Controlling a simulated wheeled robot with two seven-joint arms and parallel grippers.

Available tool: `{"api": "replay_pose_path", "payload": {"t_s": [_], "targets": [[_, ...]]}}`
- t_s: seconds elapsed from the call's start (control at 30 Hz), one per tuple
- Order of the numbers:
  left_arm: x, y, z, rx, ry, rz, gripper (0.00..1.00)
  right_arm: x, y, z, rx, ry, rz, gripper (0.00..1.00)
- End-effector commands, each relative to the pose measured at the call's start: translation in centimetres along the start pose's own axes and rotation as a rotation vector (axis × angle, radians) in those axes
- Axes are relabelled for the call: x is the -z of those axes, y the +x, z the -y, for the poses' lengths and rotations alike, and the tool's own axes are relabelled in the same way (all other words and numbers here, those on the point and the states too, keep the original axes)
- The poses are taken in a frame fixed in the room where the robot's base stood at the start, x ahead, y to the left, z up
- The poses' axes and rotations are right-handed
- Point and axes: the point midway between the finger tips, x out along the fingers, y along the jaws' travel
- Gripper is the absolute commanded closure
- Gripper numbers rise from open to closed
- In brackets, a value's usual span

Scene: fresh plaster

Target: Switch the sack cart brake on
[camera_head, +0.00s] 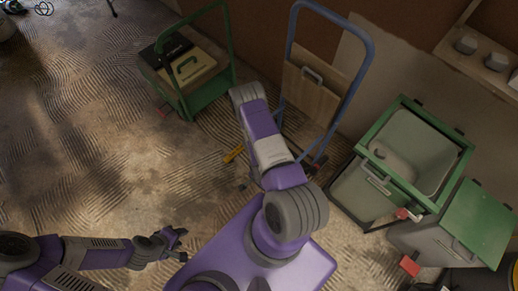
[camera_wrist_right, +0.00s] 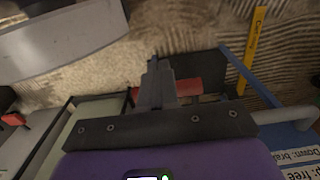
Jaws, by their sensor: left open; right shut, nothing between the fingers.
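The sack cart (camera_head: 370,62) with the blue tubular frame stands against the wall in the head view, with a wooden board on it. A small red piece (camera_head: 316,166) shows at its foot. In the right wrist view a red bar (camera_wrist_right: 185,87) lies behind my right gripper (camera_wrist_right: 158,70), whose fingers are shut and empty. I cannot tell whether they touch it. A label (camera_wrist_right: 298,156) beside it, partly cut off, reads "free" and "Down: brake". In the head view my right arm hides the right gripper. My left gripper (camera_head: 180,244) is open and empty over the floor.
A green trolley (camera_head: 207,92) with boxes stands to the left of the sack cart. Green-and-grey bins (camera_head: 350,195) with red pieces stand to its right. The ridged floor at left is mostly clear.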

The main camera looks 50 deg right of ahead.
Motion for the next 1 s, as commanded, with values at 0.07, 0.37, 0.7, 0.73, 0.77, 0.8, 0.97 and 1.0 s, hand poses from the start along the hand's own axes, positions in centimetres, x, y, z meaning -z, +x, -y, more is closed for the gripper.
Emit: {"api": "replay_pose_path", "payload": {"t_s": [0.07, 0.37, 0.7, 0.73, 0.77, 0.8, 0.97, 1.0], "targets": [[0.0, 0.0, 0.0, 0.000, 0.000, 0.000, 0.60, 0.0, 0.1, 0.0, 0.000, 0.001, 0.000, 1.00], [0.0, 0.0, 0.0, 0.000, 0.000, 0.000, 0.60, 0.0, 0.0, 0.0, 0.000, 0.000, 0.001, 1.00], [-0.1, -1.4, -0.5, 0.000, 0.000, 0.000, 0.60, -2.8, -1.5, -0.1, 0.000, -0.003, 0.003, 1.00], [-0.1, -1.6, -0.6, 0.000, 0.000, 0.000, 0.60, -3.4, -1.7, -0.1, -0.001, -0.003, 0.004, 1.00], [-0.1, -1.9, -0.7, 0.000, 0.000, 0.000, 0.60, -4.0, -2.0, -0.1, -0.002, -0.002, 0.005, 1.00], [-0.1, -2.1, -0.8, 0.000, 0.000, 0.000, 0.60, -4.7, -2.3, -0.1, -0.001, -0.001, 0.004, 1.00], [-0.1, -3.0, -1.1, 0.000, 0.000, 0.000, 0.60, -7.2, -3.4, -0.2, -0.001, 0.003, 0.002, 1.00], [-0.1, -3.2, -1.2, 0.000, 0.000, 0.000, 0.60, -7.7, -3.5, -0.1, 0.000, 0.004, 0.002, 1.00]]}}
